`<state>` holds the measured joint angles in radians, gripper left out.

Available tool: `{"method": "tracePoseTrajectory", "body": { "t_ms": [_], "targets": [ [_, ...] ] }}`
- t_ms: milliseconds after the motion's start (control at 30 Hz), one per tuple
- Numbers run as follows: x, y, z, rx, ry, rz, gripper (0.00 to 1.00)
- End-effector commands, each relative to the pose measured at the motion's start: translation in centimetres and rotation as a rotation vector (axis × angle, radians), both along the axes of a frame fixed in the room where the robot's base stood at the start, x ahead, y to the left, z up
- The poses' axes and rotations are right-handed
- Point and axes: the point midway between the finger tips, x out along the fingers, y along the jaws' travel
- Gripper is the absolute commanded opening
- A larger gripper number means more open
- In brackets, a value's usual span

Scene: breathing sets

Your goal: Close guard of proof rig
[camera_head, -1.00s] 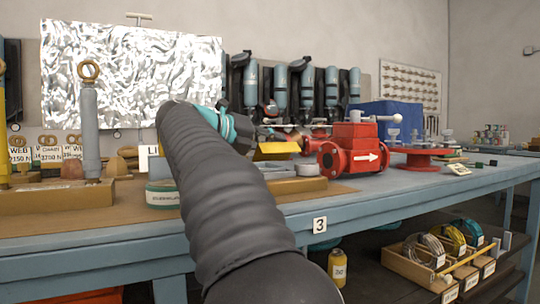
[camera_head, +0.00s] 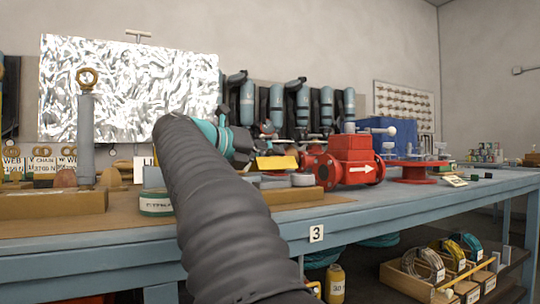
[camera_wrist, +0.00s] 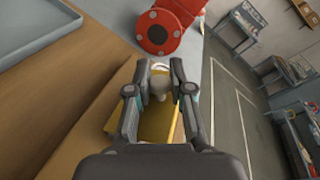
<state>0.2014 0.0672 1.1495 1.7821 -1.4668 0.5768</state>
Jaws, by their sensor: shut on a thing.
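A yellow plate, apparently the rig's guard (camera_head: 277,163), stands tilted over the brown base on the bench, left of the red valve. In the wrist view the yellow guard (camera_wrist: 158,128) lies beneath and between my fingers. My gripper (camera_wrist: 160,80) has its two fingers closed in on a pale round knob (camera_wrist: 159,88) at the guard's upper end. In the head view my dark arm sleeve covers the rig's left part, and the fingertips are hard to make out. Whether the guard touches the base is hidden.
The red valve (camera_head: 352,160) with a white arrow stands close right of the guard; its flange (camera_wrist: 158,33) is just ahead in the wrist view. A blue-grey tray (camera_wrist: 45,35) lies left.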

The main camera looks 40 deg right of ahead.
Motion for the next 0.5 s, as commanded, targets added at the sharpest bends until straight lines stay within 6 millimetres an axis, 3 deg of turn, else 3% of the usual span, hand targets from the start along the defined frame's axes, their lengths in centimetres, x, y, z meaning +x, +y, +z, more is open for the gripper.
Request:
{"method": "tracePoseTrajectory", "body": {
  "t_ms": [33, 100, 133, 500],
  "targets": [
    [0.03, 0.0, -0.04, 0.0, 0.001, 0.0, 0.28],
    [0.03, -0.01, -0.03, 0.0, 0.001, 0.0, 0.46],
    [0.03, -0.01, -0.03, 0.0, 0.001, 0.0, 0.47],
    [0.05, 0.44, 0.07, 0.001, 0.001, 0.001, 0.47]
  ]
}}
